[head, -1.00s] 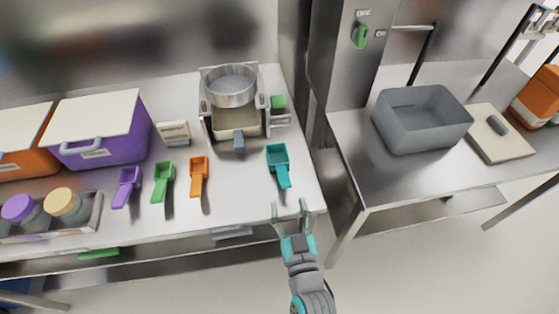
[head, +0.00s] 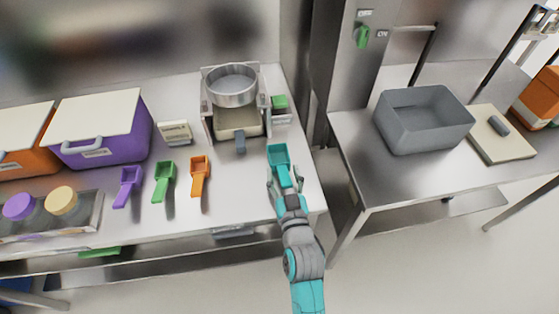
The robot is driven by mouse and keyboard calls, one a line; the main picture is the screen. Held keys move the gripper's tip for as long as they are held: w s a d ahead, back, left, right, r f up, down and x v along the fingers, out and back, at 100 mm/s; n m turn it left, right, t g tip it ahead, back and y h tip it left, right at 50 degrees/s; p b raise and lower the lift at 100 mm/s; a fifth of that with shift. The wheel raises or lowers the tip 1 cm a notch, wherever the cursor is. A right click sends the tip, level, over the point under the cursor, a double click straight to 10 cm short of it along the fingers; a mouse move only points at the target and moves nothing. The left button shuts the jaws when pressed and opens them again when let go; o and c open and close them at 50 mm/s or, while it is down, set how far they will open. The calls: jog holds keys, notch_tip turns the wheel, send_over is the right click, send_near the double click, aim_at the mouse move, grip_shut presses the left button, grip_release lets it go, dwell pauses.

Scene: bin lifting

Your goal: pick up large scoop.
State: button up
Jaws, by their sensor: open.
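The large scoop is most likely the teal one (head: 278,156), lying at the right end of the steel table with its handle toward the front edge. My gripper (head: 285,181) is open at its handle, with one finger on each side. The handle's lower end is partly hidden by the gripper, and I cannot tell whether the fingers touch it. An orange scoop (head: 200,174), a green scoop (head: 163,181) and a purple scoop (head: 127,188) lie in a row to the left.
A machine with a round steel pan (head: 231,86) stands behind the scoops. A purple bin (head: 105,140), an orange bin (head: 25,150) and a jar tray (head: 90,222) are at left. A grey bin (head: 425,125) stands on the right table (head: 365,160), across a gap.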

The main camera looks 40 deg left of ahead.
jog(key=shift+c, duration=0.2)
grip_shut()
jog(key=shift+r, duration=0.2)
